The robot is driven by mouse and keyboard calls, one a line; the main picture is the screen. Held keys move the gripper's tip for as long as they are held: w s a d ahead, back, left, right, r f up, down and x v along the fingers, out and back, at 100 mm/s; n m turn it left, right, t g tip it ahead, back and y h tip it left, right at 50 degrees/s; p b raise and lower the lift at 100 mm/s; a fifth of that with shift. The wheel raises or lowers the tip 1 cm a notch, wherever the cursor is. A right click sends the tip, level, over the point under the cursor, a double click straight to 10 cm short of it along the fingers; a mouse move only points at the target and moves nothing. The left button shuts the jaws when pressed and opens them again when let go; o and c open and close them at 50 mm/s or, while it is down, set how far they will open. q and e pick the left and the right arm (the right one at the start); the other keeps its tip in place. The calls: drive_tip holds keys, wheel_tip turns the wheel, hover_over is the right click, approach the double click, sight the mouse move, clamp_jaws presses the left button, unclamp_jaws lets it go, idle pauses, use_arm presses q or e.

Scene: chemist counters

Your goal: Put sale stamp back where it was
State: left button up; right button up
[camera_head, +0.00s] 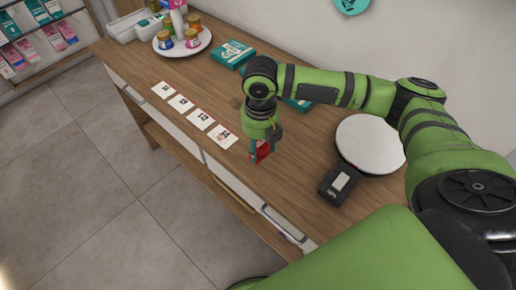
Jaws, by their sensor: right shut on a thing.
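The sale stamp (263,151) looks like a small red block. It is held in my right gripper (261,143), which is shut on it and points down over the wooden counter. The stamp is just to the right of the nearest price card (222,136), which bears a reddish mark. Whether the stamp touches the counter I cannot tell. A black stamp pad or case (339,184) with a pale window lies to the right of the gripper, nearer the front edge. My left gripper is not in view.
Several price cards (181,102) lie in a row along the front edge of the wooden counter (150,68). A round white plate (371,144) is behind the black pad. Teal boxes (232,54) and a tray of jars (182,48) stand farther back.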

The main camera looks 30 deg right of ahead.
sight(258, 153)
drive_tip(key=shift+w+d+f, duration=0.1)
drive_tip(key=shift+w+f, duration=0.3)
drive_tip(key=shift+w, duration=0.3)
wheel_tip(258, 153, down, 4)
drive_tip(key=shift+r+p, duration=0.1)
drive_tip(key=shift+p, duration=0.6)
drive_tip(key=shift+f, duration=0.3)
drive_tip(key=o, duration=0.9)
wheel_tip(258, 153, up, 11)
drive_tip(key=shift+r+b, duration=0.1)
drive_tip(key=shift+b, duration=1.15)
drive_tip(key=shift+r, duration=0.6)
